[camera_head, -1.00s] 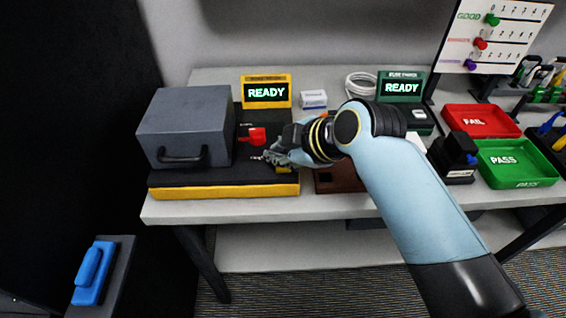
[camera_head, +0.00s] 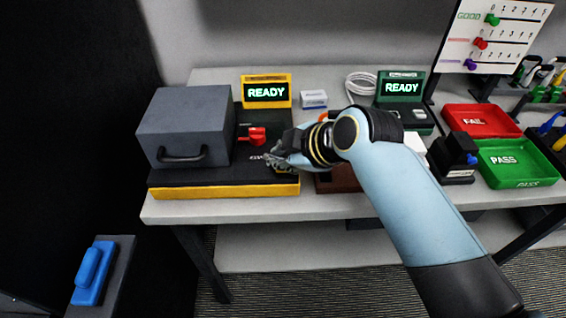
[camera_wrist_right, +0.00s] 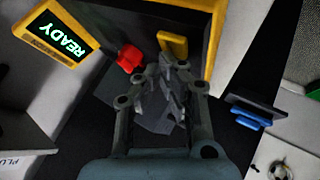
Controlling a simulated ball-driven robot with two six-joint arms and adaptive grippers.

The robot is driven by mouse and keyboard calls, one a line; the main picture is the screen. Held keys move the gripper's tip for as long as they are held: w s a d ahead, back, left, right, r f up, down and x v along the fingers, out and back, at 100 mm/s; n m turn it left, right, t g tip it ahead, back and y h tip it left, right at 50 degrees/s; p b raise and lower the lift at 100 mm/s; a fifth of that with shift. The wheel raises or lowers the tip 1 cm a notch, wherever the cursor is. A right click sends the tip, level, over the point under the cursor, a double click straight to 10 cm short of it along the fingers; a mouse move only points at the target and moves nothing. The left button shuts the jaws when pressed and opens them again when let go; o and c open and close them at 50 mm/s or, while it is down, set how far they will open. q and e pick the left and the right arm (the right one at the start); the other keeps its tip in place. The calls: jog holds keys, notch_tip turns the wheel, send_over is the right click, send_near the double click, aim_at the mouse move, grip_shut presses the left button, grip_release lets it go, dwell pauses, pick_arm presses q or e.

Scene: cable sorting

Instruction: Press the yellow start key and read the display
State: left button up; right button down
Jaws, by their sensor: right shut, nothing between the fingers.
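The yellow tester has a black deck with a yellow front edge (camera_head: 225,191). Its display (camera_head: 266,92) reads READY in green, and it also shows in the right wrist view (camera_wrist_right: 65,42). The yellow key (camera_wrist_right: 172,44) stands just beyond my right fingertips in the wrist view. In the head view my right gripper hides it. My right gripper (camera_head: 272,161) is shut and empty, low over the right front of the deck. In the wrist view its fingertips (camera_wrist_right: 170,64) are close to the key; I cannot tell whether they touch. My left gripper is not in view.
A red switch (camera_head: 257,136) is left of my gripper, beside a grey box (camera_head: 187,122) with a handle. A green tester (camera_head: 401,87), also reading READY, stands right. Red FAIL (camera_head: 486,122) and green PASS (camera_head: 513,160) trays lie farther right.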

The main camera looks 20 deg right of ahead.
jog(key=shift+f, duration=0.3)
dwell(0.5)
jog(key=shift+r+p, duration=0.8)
jog(key=shift+p, duration=0.1)
jog(key=shift+r, duration=0.1)
notch_tip(320, 180, up, 5)
jog(key=p, duration=0.5)
jog(key=shift+s, duration=0.1)
dwell(0.3)
